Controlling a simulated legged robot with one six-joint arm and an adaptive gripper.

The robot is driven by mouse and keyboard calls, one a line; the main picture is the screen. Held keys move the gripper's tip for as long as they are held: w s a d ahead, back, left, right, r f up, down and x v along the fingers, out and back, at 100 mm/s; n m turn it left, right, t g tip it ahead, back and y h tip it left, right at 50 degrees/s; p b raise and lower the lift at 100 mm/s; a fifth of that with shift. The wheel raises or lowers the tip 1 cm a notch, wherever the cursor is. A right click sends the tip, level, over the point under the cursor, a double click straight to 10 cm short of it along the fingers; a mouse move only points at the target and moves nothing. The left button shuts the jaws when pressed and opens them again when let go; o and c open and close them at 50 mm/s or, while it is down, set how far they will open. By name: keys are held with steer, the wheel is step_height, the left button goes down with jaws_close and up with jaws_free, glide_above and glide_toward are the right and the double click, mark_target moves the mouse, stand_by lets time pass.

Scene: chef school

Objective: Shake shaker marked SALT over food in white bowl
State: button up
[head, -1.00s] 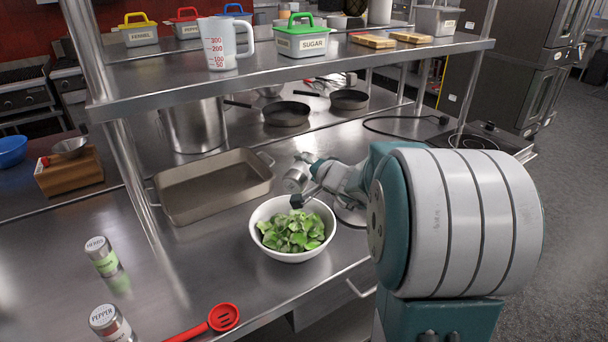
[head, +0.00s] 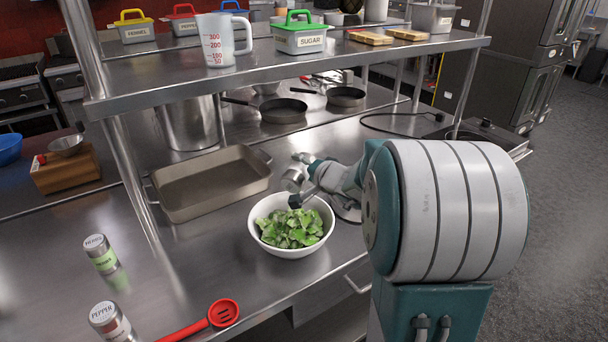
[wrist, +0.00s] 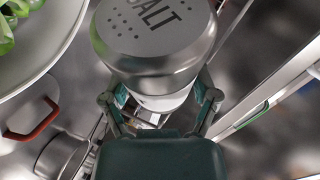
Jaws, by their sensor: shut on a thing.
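My gripper (wrist: 160,98) is shut on the metal-capped shaker marked SALT (wrist: 152,35); its perforated lid faces the wrist camera. In the head view the shaker (head: 292,180) is small and partly hidden by my gripper, beyond the white bowl's far rim. The white bowl (head: 262,240) stands on the steel counter with green leaves (head: 290,230) in it. In the wrist view the bowl's rim (wrist: 62,50) is at the upper left, beside the shaker. I cannot see any salt falling.
A baking tray (head: 185,208) lies left of the bowl. Two labelled shakers, one marked PEPPER (head: 110,322), and a red slotted spoon (head: 222,313) are at the front left. A steel shelf (head: 280,65) with a measuring jug and tubs spans above the counter.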

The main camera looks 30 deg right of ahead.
steer(key=shift+r, duration=0.35)
steer(key=shift+f, duration=1.55)
steer(key=shift+r, duration=1.5)
steer(key=shift+f, duration=1.55)
